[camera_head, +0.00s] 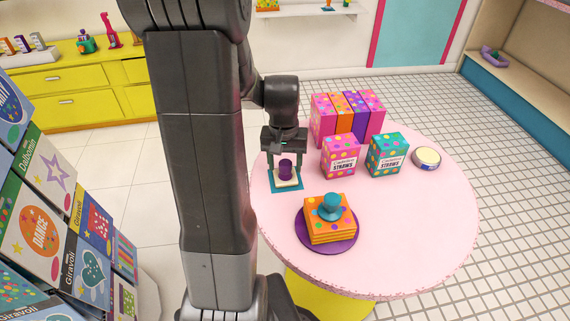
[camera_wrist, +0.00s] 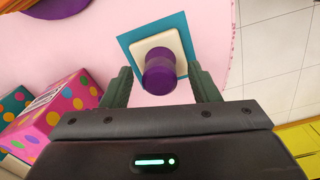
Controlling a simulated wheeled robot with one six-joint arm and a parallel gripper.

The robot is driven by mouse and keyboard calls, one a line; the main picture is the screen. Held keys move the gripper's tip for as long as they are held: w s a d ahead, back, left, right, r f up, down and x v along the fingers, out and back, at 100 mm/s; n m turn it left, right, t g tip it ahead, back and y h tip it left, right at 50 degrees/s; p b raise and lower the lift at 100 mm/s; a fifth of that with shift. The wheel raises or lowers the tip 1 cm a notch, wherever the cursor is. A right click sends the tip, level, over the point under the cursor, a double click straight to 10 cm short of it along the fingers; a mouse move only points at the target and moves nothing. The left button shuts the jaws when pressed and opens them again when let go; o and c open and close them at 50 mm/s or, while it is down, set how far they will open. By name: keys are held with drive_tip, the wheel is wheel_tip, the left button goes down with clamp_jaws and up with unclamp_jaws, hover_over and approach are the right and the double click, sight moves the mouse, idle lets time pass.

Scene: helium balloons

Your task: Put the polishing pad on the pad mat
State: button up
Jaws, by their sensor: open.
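The polishing pad (camera_head: 286,181) looks like a cream square block with a purple knob on top. It rests upright on the teal square pad mat (camera_head: 273,188), near the left edge of the round pink table. The wrist view shows the pad (camera_wrist: 156,42) inside the mat's outline, with teal mat (camera_wrist: 127,43) showing around it. My gripper (camera_head: 287,160) is open, its two fingers apart on either side of the knob. In the wrist view my gripper (camera_wrist: 159,76) has a visible gap on each side of the knob.
Orange dotted napkins (camera_head: 328,231) with a teal knobbed weight (camera_head: 331,207) sit on a purple round plate (camera_head: 313,244). Straw boxes (camera_head: 340,157) (camera_head: 387,155), upright packs (camera_head: 347,117) and a round tin (camera_head: 426,157) stand farther back. The table's right front (camera_head: 420,230) is clear.

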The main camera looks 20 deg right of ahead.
sight(284, 163)
wheel_tip(284, 163, up, 11)
drive_tip(key=p, duration=0.1)
drive_tip(key=shift+a+p, duration=0.15)
drive_tip(key=shift+p, duration=0.2)
